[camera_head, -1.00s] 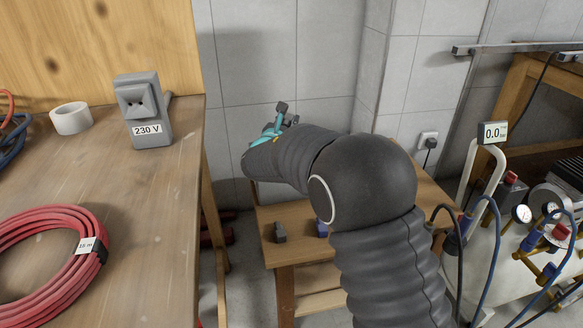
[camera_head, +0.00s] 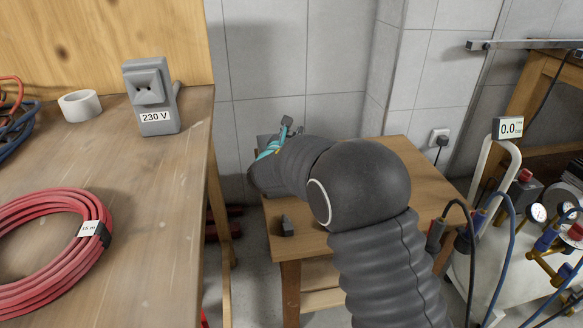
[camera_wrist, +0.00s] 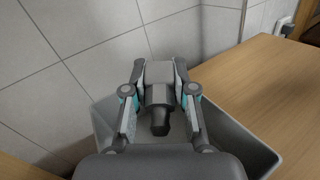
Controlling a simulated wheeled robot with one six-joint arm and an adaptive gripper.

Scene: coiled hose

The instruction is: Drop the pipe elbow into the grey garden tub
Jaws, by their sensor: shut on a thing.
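In the wrist view my gripper (camera_wrist: 160,72) points away from the camera, with its two fingers closed on the sides of a grey piece, the pipe elbow (camera_wrist: 158,97). Its darker end faces the camera. The grey garden tub (camera_wrist: 243,143) lies below, with its walls showing on both sides of the gripper, so the elbow appears over its opening. Any gap in height is hard to judge. In the head view my gripper (camera_head: 285,126) is partly hidden behind my wrist, and the elbow and most of the tub are hidden by my arm.
The tub is on a low wooden table (camera_head: 395,160) by a tiled wall. A small dark grey part (camera_head: 287,226) lies near its front edge. A workbench at left holds a red coiled hose (camera_head: 85,225), a socket box (camera_head: 152,95) and tape (camera_head: 80,104). A compressor (camera_head: 530,235) stands at right.

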